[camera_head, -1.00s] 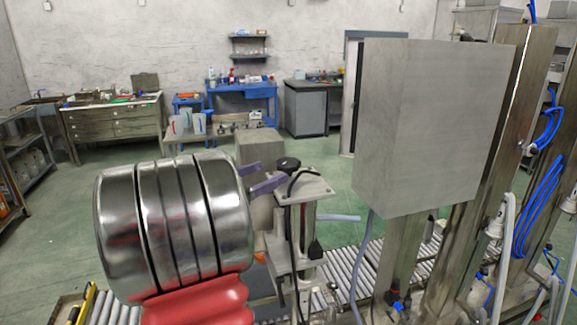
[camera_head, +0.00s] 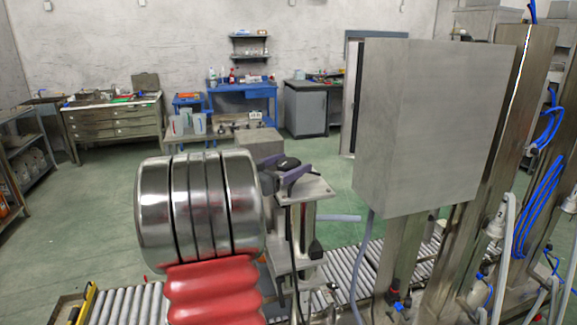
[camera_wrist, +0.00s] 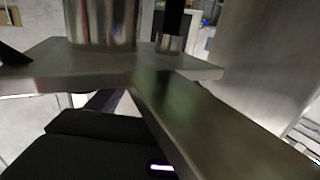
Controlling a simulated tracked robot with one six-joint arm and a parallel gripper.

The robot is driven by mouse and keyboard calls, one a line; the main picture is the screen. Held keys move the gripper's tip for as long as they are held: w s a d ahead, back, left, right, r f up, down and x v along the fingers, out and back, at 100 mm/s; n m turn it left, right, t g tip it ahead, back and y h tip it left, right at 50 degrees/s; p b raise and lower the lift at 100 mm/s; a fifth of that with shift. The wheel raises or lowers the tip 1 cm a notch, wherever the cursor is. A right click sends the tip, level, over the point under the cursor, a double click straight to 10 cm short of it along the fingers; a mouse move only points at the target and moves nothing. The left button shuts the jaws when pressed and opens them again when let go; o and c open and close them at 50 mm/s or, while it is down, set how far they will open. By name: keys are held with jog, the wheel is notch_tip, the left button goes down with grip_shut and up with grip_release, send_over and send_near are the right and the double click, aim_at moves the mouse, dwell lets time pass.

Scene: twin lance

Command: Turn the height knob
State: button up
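The height knob (camera_head: 288,162) is a round black knob on top of a metal bracket (camera_head: 305,190) in the head view. My gripper (camera_head: 284,168) has purple fingers, one at the far side of the knob and one at its near side. The fingers look apart, with the knob between them in the picture. I cannot tell whether they touch it. Behind the gripper is my shiny metal and red arm. The wrist view shows a metal plate (camera_wrist: 115,60) and dark shapes close up; I cannot make out the knob there.
A large grey metal box (camera_head: 430,125) stands on a post right of the knob. A roller conveyor (camera_head: 345,262) runs below the bracket. Steel columns with blue hoses (camera_head: 545,190) stand at the right. Green floor is open behind, before the benches.

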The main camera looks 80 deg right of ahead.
jog(key=c, duration=1)
jog(key=shift+a, duration=0.15)
jog(key=shift+c, duration=0.2)
jog(key=shift+s+n+t+h, duration=0.15)
jog(key=shift+n+t+h, duration=0.3)
jog(key=shift+t, duration=0.25)
jog(key=shift+r+n+t+h, duration=0.1)
jog(key=shift+n+t+h, duration=0.65)
jog(key=shift+n+t, duration=1.65)
jog(key=shift+m+t, duration=0.25)
jog(key=shift+t, duration=0.45)
jog(key=shift+d+r+n+t+y, duration=0.1)
jog(key=shift+n+t+y, duration=0.25)
jog(key=shift+n+t, duration=1.1)
jog(key=shift+d+f+n+t+y, duration=0.1)
jog(key=shift+n+t+y, duration=0.2)
jog(key=shift+n+t, duration=1.1)
jog(key=shift+d+r+n+t+y, duration=0.1)
jog(key=shift+n+t+y, duration=0.35)
jog(key=shift+t, duration=1.9)
